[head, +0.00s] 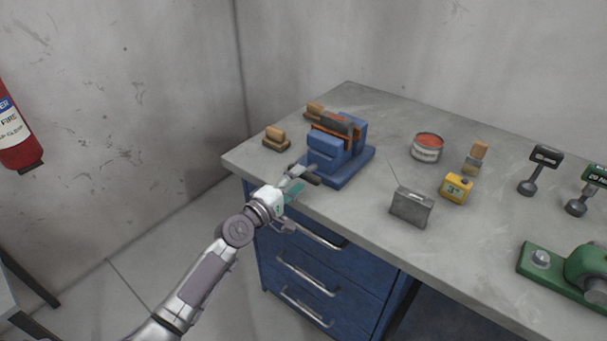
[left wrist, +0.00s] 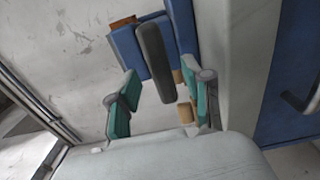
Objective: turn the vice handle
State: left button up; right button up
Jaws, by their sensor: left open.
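The blue vice (head: 338,150) stands near the left corner of the grey workbench, with an orange-brown piece and a dark piece at its jaws. Its dark handle (head: 305,175) is at the front, facing my left gripper. My left gripper (head: 293,187) is at the handle by the bench's front edge. In the left wrist view the dark handle (left wrist: 155,62) reaches down between the two open teal fingers (left wrist: 160,103), with a visible gap to the left finger. The blue vice (left wrist: 128,50) shows behind it. I cannot tell whether either finger touches the handle. My right gripper is out of view.
On the workbench (head: 490,225) stand a red-topped can (head: 427,147), a yellow box (head: 456,188), a grey radio-like box (head: 411,207) with a thin antenna, dark dumbbell-shaped tools (head: 540,170) and a green machine (head: 585,268). Brushes (head: 276,138) lie left of the vice. Blue drawers (head: 310,265) are below.

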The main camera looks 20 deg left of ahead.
aim_at(301, 177)
pick_arm(q)
jog(key=shift+x, duration=1.55)
jog(key=shift+c, duration=0.2)
grip_shut()
